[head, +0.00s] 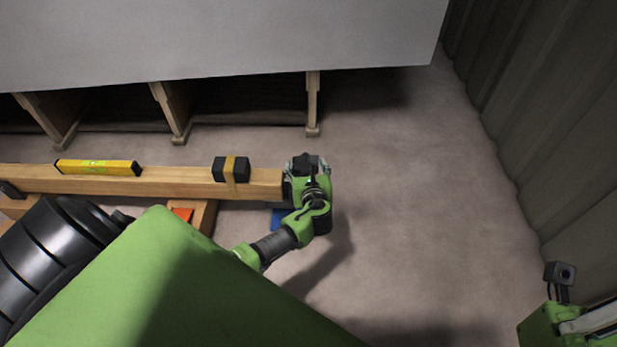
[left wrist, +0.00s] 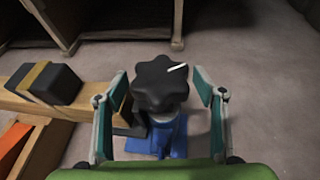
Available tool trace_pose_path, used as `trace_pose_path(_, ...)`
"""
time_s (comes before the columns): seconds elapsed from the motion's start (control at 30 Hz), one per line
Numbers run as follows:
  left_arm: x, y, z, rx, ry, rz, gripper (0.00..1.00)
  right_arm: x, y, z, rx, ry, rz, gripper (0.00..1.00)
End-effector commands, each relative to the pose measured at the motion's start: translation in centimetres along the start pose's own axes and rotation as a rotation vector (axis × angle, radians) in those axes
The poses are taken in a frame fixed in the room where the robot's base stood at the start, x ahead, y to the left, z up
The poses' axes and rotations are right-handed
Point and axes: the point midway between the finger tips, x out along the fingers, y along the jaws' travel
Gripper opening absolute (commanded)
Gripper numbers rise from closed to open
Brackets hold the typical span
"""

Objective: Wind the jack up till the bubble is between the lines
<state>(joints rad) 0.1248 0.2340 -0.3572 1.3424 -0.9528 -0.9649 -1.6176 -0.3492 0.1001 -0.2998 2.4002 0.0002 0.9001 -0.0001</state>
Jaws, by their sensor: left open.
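The jack (left wrist: 163,137) is blue, with a black lobed knob (left wrist: 155,88) on top that carries a white mark. In the left wrist view the knob lies between the two fingers of my left gripper (left wrist: 160,82), which is open, with a gap on each side. In the head view my left gripper (head: 307,166) is at the right end of a wooden beam (head: 265,183), and mostly hides the jack, whose blue base (head: 279,217) shows below. A yellow level (head: 97,167) lies on the beam. Its bubble is too small to read. My right gripper's fingers do not show.
A black block (head: 231,169) with a yellow strap sits on the beam. An orange piece (head: 182,214) lies below it. A large grey hull (head: 220,40) on wooden supports (head: 172,112) stands behind. A corrugated wall (head: 545,120) is at right. The floor between is clear.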

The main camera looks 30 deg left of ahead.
Motion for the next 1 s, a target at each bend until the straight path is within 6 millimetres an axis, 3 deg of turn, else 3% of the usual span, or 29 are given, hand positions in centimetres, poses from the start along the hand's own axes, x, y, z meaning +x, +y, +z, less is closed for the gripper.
trace_pose_path(0.3,-6.2,0.0,-0.1,-0.001,0.002,-0.001,0.63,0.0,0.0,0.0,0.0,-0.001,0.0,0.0)
trace_pose_path(0.5,-8.8,0.1,-0.2,0.0,0.003,0.002,0.63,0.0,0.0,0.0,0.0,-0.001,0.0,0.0)
trace_pose_path(1.0,-9.6,0.1,-0.1,0.0,0.002,0.002,0.63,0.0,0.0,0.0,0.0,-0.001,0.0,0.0)
